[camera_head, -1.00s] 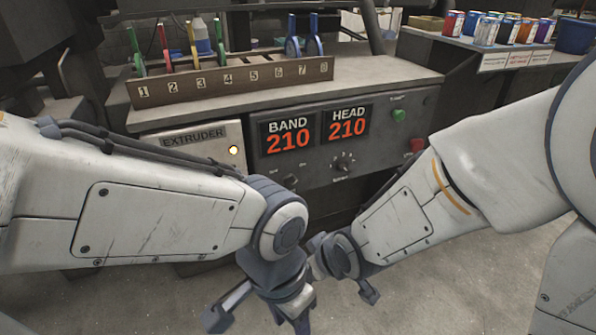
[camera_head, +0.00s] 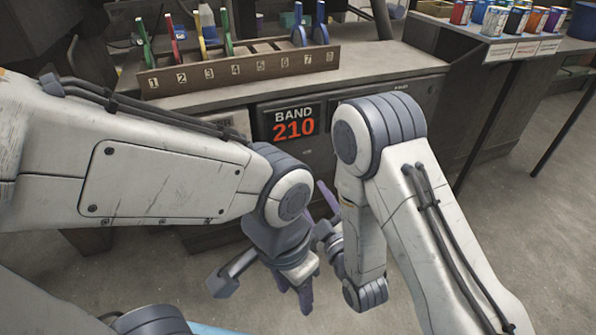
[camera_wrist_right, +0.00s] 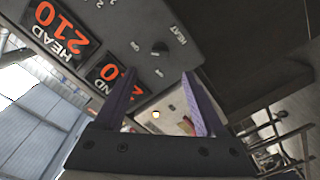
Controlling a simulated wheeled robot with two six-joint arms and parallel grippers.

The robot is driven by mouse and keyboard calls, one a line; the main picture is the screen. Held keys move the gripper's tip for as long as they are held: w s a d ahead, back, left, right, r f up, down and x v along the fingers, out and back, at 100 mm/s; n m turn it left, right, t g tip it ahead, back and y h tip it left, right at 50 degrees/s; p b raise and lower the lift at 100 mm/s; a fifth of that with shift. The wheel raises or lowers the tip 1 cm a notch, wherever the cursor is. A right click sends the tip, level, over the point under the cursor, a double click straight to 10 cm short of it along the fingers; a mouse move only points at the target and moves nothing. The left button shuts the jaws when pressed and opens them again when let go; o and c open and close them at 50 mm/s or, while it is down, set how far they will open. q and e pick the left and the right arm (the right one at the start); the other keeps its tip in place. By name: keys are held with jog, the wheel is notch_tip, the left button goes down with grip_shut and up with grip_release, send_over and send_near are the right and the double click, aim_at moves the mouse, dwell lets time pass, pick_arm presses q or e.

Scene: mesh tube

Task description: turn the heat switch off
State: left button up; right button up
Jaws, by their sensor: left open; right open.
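The heat switch (camera_wrist_right: 160,48) is a small dark knob on the grey control panel (camera_wrist_right: 135,25) in the right wrist view, beside the word HEAT. It lies ahead of my right gripper's purple fingers, in line with the space between them. My right gripper (camera_wrist_right: 160,74) is open and empty, and appears apart from the knob. In the head view my right gripper (camera_head: 318,205) points toward the panel, and the arms hide the knob. My left gripper (camera_head: 291,292) is open and empty, hanging low in front of the machine.
The BAND display (camera_head: 293,123) reads 210; my right arm covers the HEAD display, which the right wrist view shows (camera_wrist_right: 60,33). A lit indicator (camera_wrist_right: 156,115) shows between the right fingers. A numbered tool rack (camera_head: 240,68) and cans (camera_head: 505,20) stand above. My two wrists are close together.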

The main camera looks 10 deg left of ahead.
jog(key=b+x, duration=0.4)
jog(key=x, duration=0.6)
jog(key=shift+w+a, duration=0.1)
grip_shut()
